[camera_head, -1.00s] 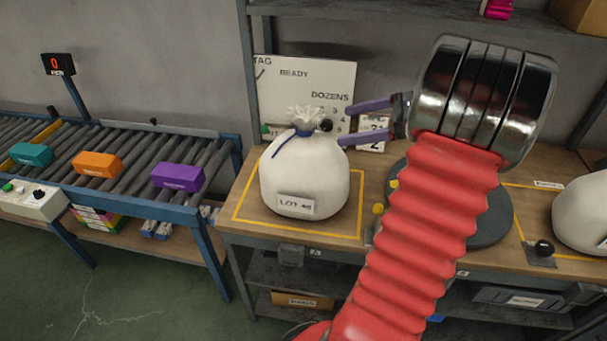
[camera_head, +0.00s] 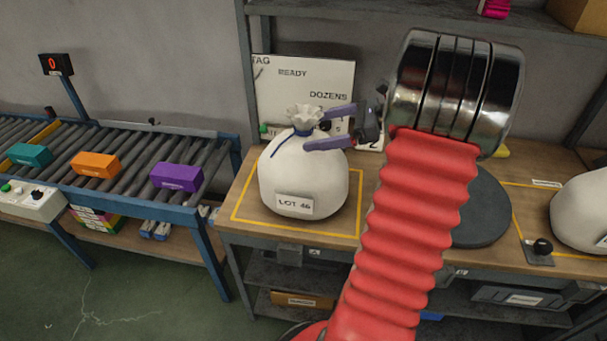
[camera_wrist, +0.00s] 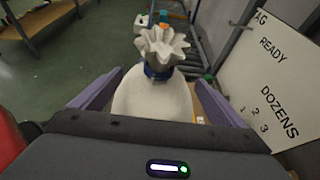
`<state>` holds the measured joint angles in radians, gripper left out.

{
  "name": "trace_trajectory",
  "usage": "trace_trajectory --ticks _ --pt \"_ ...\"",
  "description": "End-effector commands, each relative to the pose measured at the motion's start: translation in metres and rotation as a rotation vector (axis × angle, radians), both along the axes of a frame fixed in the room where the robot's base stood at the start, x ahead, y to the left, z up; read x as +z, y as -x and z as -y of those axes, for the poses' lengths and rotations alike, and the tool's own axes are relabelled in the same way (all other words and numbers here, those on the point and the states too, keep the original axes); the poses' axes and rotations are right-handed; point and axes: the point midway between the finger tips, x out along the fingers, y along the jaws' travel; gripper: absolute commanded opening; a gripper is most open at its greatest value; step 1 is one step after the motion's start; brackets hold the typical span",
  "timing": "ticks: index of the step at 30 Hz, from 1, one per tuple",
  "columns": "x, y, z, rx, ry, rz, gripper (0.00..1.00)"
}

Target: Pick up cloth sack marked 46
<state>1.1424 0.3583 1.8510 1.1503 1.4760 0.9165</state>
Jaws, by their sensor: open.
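The cloth sack marked LOT 46 (camera_head: 302,180) stands upright on the left of the wooden bench, inside a yellow outline. It is white, with a ruffled top and a blue tie at its neck. My gripper (camera_head: 316,127) is open, with its purple fingers pointing left at the height of the sack's neck. In the wrist view the sack (camera_wrist: 152,98) stands ahead between the two spread fingers of my gripper (camera_wrist: 160,92). The neck appears clear of both fingers there. Whether either finger touches the sack cannot be told.
A white board (camera_head: 300,85) stands behind the sack. Another white sack (camera_head: 583,215) sits at the right edge, beyond a dark round disc (camera_head: 484,215). A roller conveyor (camera_head: 120,165) with coloured boxes is at the left. A shelf (camera_head: 420,18) crosses above.

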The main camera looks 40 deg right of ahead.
Motion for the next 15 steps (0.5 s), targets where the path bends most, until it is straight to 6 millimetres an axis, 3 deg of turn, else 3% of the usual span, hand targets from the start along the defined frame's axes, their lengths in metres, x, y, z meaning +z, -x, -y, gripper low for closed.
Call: trace_trajectory --ticks 15 --pt "-0.017 -0.037 -0.030 0.001 -0.001 0.001 0.94"
